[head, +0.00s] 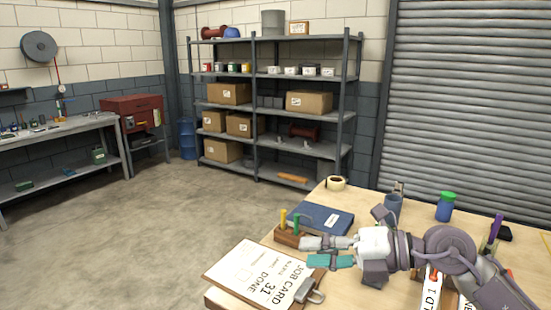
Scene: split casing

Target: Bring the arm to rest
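My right arm comes in from the lower right over the wooden workbench (374,193). My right gripper (312,252) points left, with one pale grey finger and one teal finger. A gap shows between the fingers, and nothing is visible between them. The gripper is near the clipboard (228,276) with the job card marked "31 DONE", and in front of the dark blue book (325,217). Whether it touches anything is hard to tell. My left gripper is out of view. A white label reading "LD 1" (433,276) is partly hidden by my arm.
A wooden block (286,238) holds yellow and green handled tools. A tape roll (336,183), a grey-blue cup (393,207), a green-lidded blue jar (446,207) and a purple-handled item (495,228) stand on the bench. Shelving (255,110) is far behind, beyond open floor.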

